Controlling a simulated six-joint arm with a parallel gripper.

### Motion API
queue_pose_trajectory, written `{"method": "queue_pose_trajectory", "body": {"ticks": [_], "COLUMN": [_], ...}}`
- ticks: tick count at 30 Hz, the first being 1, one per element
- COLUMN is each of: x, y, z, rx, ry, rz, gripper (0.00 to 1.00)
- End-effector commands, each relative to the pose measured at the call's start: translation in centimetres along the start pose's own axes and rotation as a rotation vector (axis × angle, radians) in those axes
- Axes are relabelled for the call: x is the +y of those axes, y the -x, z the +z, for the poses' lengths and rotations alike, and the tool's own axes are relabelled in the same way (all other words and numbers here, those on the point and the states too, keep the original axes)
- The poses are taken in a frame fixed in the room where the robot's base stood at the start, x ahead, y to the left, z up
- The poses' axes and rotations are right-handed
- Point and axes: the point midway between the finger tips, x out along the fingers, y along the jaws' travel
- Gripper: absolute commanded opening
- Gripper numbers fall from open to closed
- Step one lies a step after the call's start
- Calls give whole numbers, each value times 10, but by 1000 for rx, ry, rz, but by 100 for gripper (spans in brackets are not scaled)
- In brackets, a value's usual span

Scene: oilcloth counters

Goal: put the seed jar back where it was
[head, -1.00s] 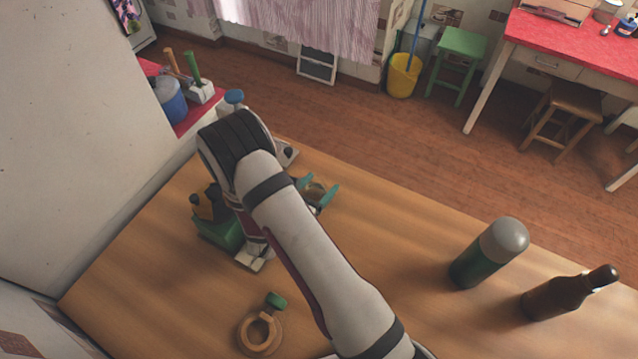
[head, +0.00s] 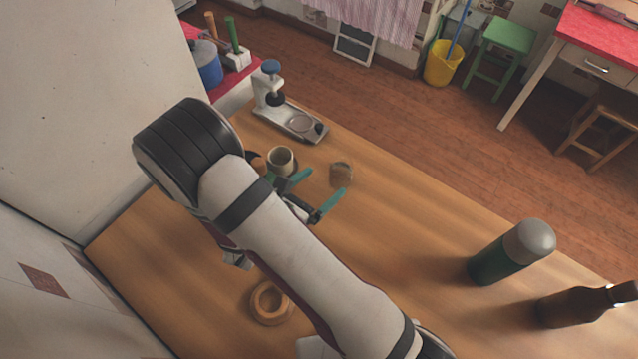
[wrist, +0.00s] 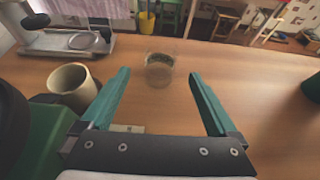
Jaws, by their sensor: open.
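The seed jar (head: 341,175) is a small clear glass with brownish contents, upright on the wooden counter. In the wrist view the jar (wrist: 160,62) stands ahead of my gripper, centred in the gap between the fingertips. My gripper (head: 325,183) has teal fingers spread wide with nothing held. The fingertips are close to the jar's near side; I see no finger closed on it. My arm hides part of the counter behind the gripper.
A cream cup (head: 280,160) stands close left of my gripper. A white press-like device (head: 290,118) with a blue knob is at the back. A wooden ring (head: 270,303) lies in front. A green-grey bottle (head: 512,252) and brown bottle (head: 585,305) stand right. The middle right counter is clear.

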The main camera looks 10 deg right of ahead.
Motion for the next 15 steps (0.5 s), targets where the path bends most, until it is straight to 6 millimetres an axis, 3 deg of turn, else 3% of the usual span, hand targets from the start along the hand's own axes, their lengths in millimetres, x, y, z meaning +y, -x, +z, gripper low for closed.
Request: {"method": "queue_pose_trajectory", "body": {"ticks": [2, 4, 5, 8, 9, 12, 15], "x": [-4, -22, -36, -111, -142, -193, -196], "y": [5, 5, 6, 23, 38, 94, 149], "z": [5, 28, 43, 90, 99, 98, 88], "rx": [-1, -3, -4, 0, 9, 60, 162], "ry": [-27, -155, -251, -703, -913, -1440, -1892], "rz": [-20, -114, -184, -524, -682, -1074, -1402], "gripper": [95, 95, 95, 95, 95, 95, 95]}}
